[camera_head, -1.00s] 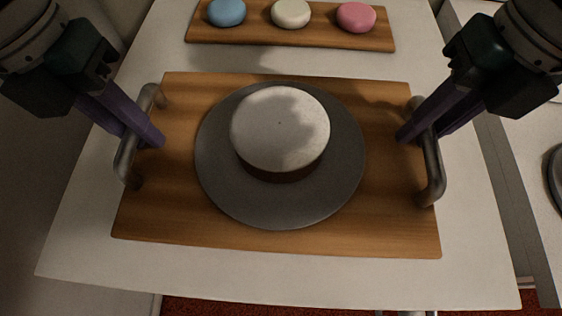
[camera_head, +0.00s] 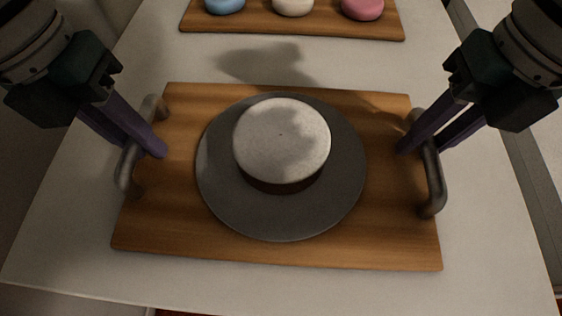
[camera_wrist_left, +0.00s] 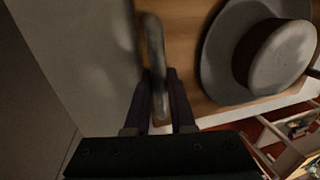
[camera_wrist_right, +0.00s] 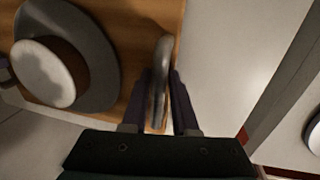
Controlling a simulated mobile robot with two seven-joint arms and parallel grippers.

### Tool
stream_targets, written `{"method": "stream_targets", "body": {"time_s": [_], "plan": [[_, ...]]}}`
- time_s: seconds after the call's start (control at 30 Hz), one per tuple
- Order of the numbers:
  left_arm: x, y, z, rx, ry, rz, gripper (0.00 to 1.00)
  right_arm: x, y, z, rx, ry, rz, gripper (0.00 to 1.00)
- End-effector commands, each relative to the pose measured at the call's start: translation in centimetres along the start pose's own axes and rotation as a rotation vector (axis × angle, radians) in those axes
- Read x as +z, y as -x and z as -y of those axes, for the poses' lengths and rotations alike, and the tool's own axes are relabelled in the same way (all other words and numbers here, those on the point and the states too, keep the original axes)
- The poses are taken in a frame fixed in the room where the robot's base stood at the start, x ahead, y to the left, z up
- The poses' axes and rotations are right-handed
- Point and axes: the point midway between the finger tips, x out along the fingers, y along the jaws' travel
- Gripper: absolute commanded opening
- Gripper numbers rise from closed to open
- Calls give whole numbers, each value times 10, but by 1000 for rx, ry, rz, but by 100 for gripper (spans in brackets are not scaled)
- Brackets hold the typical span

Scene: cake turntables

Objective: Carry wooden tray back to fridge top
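The wooden tray (camera_head: 180,230) is level over the white top surface (camera_head: 75,210); I cannot tell whether it touches it. A grey turntable (camera_head: 280,225) with a white-topped round cake (camera_head: 281,138) stands on the tray. My left gripper (camera_head: 156,148) is closed around the left metal handle (camera_head: 124,178), also visible between its fingers in the left wrist view (camera_wrist_left: 153,40). My right gripper (camera_head: 408,146) is closed around the right handle (camera_head: 434,185), also visible in the right wrist view (camera_wrist_right: 163,55). The tray's underside is hidden.
A smaller wooden board (camera_head: 330,25) with a blue macaron (camera_head: 224,6), a cream macaron (camera_head: 293,6) and a pink macaron (camera_head: 362,8) lies behind the tray. A clear strip of surface separates them. The surface's front edge is near the bottom of the head view.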

Motion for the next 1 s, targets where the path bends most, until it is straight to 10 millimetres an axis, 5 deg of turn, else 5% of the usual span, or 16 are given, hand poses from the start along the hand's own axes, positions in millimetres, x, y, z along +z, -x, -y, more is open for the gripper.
{"method": "stream_targets", "body": {"time_s": [0.2, 0.53, 1.0], "plan": [[0, 1, -1, 3, 1, -1, 51, 0, 2, -1, 2, 1, 1, 51], [1, 9, 0, 2, 1, 2, 51, 0, 2, -1, 3, 1, 1, 51], [1, 103, 0, 2, 1, 3, 51, 0, 1, -1, 3, 1, 1, 51]]}}
